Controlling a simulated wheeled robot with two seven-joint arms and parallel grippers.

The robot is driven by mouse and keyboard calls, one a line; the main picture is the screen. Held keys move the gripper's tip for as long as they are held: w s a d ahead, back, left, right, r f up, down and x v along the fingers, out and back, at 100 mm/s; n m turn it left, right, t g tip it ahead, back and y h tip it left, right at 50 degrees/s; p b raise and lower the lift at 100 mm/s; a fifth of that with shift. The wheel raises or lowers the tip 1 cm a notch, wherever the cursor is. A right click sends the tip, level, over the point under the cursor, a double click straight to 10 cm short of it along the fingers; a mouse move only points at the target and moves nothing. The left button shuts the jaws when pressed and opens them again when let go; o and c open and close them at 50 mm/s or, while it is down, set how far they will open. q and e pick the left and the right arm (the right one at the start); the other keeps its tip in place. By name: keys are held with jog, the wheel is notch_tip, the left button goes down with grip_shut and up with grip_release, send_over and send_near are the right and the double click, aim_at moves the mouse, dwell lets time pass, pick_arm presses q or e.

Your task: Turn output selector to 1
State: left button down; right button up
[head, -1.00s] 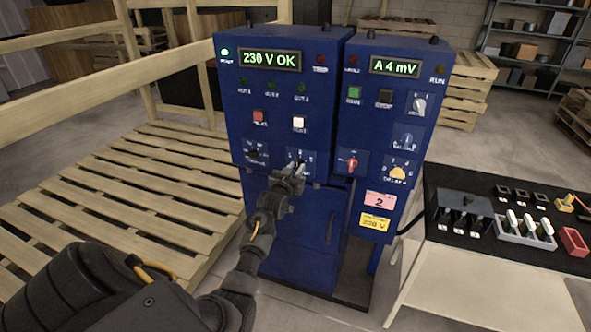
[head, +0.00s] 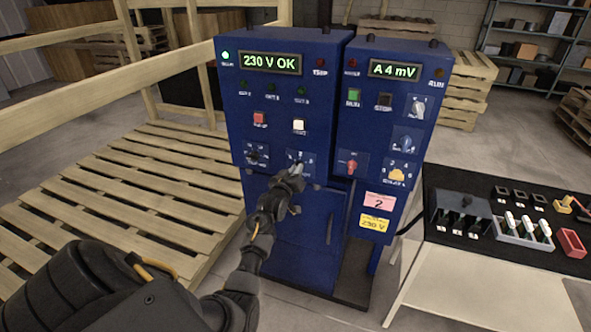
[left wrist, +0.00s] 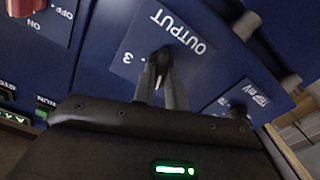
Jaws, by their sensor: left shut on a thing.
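The output selector (left wrist: 164,50) is a small dark knob on a blue plate marked OUTPUT, which appears upside down in the left wrist view. A 3 shows on the plate beside it. In the head view the selector's plate (head: 304,158) is on the lower right of the left blue cabinet, and the knob is mostly hidden by my gripper. My left gripper (left wrist: 160,74) is shut on the selector knob, with its fingers on either side of it. It also shows in the head view (head: 297,173). Exactly where the knob points cannot be told. My right gripper is out of view.
Another selector (head: 256,155) is just left of the gripper, and a red knob (head: 351,166) is on the right cabinet. A white button (head: 299,125) is above. A wooden pallet (head: 120,215) lies left; a black-topped bench (head: 480,255) stands right.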

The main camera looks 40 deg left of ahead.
pick_arm(q)
jog(key=shift+a+n+p, duration=0.1)
jog(key=shift+n+p, duration=0.9)
jog(key=shift+n, duration=2.7)
jog(key=shift+f, duration=0.1)
jog(key=c, duration=1.4)
grip_release()
jog(key=shift+c, duration=0.2)
jog(key=shift+s, duration=0.15)
jog(key=b+v, duration=0.2)
jog(key=v, duration=0.8)
jog(key=shift+s, duration=0.25)
